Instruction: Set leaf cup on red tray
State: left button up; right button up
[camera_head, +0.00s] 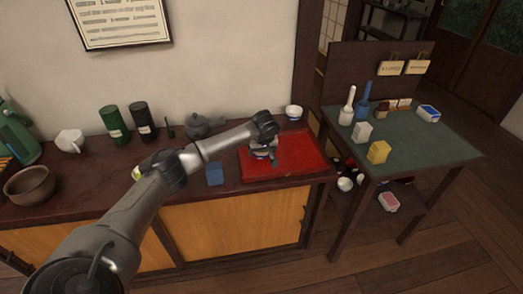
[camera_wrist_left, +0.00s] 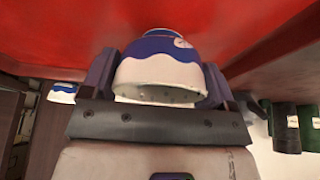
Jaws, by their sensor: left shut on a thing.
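The leaf cup (camera_wrist_left: 158,75), white with a blue wavy band and a small pale mark I cannot make out, is between the fingers of my left gripper (camera_wrist_left: 158,85). The wrist picture looks upside down; the cup's open rim faces its lower edge and its base faces the red tray (camera_wrist_left: 50,30). In the head view my left gripper (camera_head: 265,150) is over the left part of the red tray (camera_head: 305,158), shut on the cup, which is mostly covered. I cannot tell whether the base touches the tray. My right gripper is not in view.
A white-and-blue bowl (camera_head: 294,111) stands behind the tray. A blue block (camera_head: 215,174) is left of it, and a grey teapot (camera_head: 199,125) and green canister (camera_head: 113,123) stand farther left. A green-topped table (camera_head: 415,145) is at right. The tray's right part is clear.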

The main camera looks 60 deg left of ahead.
pick_arm(q)
jog(key=shift+a, duration=0.1)
jog(key=o, duration=0.9)
jog(key=shift+f, duration=0.1)
